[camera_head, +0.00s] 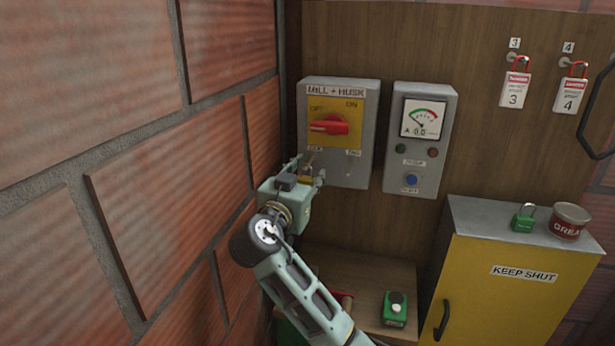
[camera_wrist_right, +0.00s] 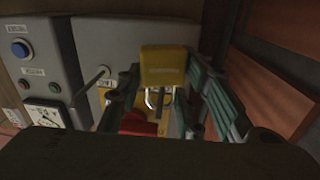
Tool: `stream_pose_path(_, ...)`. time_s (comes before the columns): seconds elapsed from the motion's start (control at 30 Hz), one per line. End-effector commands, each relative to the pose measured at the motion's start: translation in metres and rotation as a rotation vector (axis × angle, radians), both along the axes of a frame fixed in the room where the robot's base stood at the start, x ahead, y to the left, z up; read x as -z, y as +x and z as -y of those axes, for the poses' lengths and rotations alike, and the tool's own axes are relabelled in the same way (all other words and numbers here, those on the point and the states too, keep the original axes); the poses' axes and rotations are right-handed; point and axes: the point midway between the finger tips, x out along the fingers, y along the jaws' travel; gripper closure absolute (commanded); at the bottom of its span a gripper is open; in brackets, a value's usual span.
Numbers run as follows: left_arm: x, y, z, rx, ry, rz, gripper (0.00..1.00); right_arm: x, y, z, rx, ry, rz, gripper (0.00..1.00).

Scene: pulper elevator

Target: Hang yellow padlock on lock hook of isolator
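The isolator (camera_head: 363,115) is a grey box on the wooden panel, with a yellow plate and a red handle (camera_head: 330,125) lying about level. My right gripper (camera_head: 308,172) is at the box's lower left, below the handle. It is shut on the yellow padlock (camera_head: 306,180). In the right wrist view the padlock body (camera_wrist_right: 168,66) sits between the fingers, its metal shackle (camera_wrist_right: 157,98) pointing toward the red handle (camera_wrist_right: 137,123). The lock hook is hidden or too small to make out, and I cannot tell whether the shackle touches it. My left gripper is not in view.
A grey meter box (camera_head: 420,140) hangs right of the isolator. A brick wall (camera_head: 150,190) runs close along the left. A yellow cabinet (camera_head: 510,285) carries a green padlock (camera_head: 523,218) and a tin (camera_head: 569,222). Tagged red padlocks hang at upper right. A wooden surface (camera_head: 372,290) lies below.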

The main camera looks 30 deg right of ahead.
Motion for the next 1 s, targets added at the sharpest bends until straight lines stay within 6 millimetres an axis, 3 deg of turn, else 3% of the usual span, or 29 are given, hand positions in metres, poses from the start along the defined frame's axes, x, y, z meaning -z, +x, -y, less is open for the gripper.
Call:
stream_pose_path(0.2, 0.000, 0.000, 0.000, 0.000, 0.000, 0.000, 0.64, 0.000, 0.000, 0.000, 0.000, 0.000, 0.000, 0.45)
stream_pose_path(0.57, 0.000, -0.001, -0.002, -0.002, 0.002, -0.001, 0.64, 0.001, -0.002, -0.003, -0.001, 0.001, -0.001, 0.45)
stream_pose_path(0.77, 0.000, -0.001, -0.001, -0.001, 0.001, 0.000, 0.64, 0.001, -0.019, -0.028, -0.004, 0.006, 0.000, 0.45)
stream_pose_path(1.0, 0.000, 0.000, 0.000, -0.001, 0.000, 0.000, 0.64, 0.002, -0.048, -0.071, -0.004, 0.004, -0.002, 0.45)
